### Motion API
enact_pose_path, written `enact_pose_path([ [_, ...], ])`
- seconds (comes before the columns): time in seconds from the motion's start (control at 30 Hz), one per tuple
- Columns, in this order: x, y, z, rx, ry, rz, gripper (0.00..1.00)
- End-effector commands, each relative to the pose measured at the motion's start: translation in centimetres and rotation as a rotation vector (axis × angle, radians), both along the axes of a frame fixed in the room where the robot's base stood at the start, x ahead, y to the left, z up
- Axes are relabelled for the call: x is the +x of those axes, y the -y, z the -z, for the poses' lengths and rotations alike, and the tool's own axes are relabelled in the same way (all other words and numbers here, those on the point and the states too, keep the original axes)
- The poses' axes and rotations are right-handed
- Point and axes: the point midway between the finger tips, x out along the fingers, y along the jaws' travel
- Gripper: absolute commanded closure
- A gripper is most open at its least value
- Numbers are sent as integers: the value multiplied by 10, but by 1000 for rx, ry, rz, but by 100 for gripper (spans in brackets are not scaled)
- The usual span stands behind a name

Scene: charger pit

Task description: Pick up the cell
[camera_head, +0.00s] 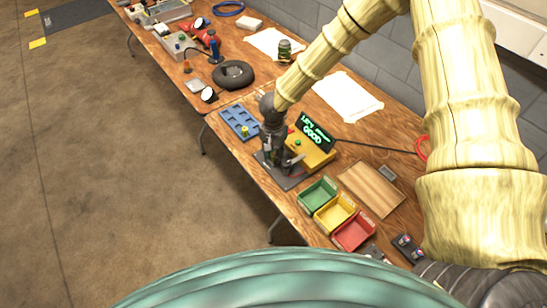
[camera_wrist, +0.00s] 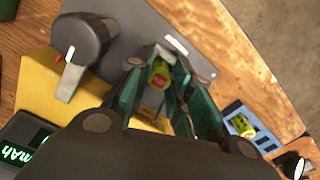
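A yellow-green cell (camera_wrist: 158,73) shows between my fingertips in the wrist view. My gripper (camera_wrist: 161,80) is closed in around it, with a teal pad close on each side. The cell's lower part is partly hidden by the fingers. In the head view my gripper (camera_head: 274,150) hangs low over a dark grey plate (camera_head: 285,182), beside the yellow charger box (camera_head: 318,156). Another yellow-green cell (camera_head: 244,130) sits in the blue tray (camera_head: 230,114); it also shows in the wrist view (camera_wrist: 242,126).
A lit green display (camera_head: 316,132) stands on the charger box. Green (camera_head: 318,193), yellow (camera_head: 334,213) and red (camera_head: 353,232) bins line the table's front edge. A wooden board (camera_head: 371,189) lies behind them. A black tire-like ring (camera_head: 233,74) lies beyond the tray.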

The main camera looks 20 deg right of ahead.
Motion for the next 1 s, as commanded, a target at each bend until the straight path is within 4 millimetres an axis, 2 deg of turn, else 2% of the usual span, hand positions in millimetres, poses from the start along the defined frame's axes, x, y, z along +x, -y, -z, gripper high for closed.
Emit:
enact_pose_path([
  [0.03,0,0,0,0,0,0,93],
  [0.07,0,0,0,0,0,0,99],
  [0.1,0,0,0,0,0,0,100],
  [0.47,0,0,-2,1,1,1,100],
  [0.57,0,0,-8,1,0,1,100],
  [0.8,0,0,-36,1,1,1,100],
  [1.0,-28,-30,-36,0,-1,-5,100],
])
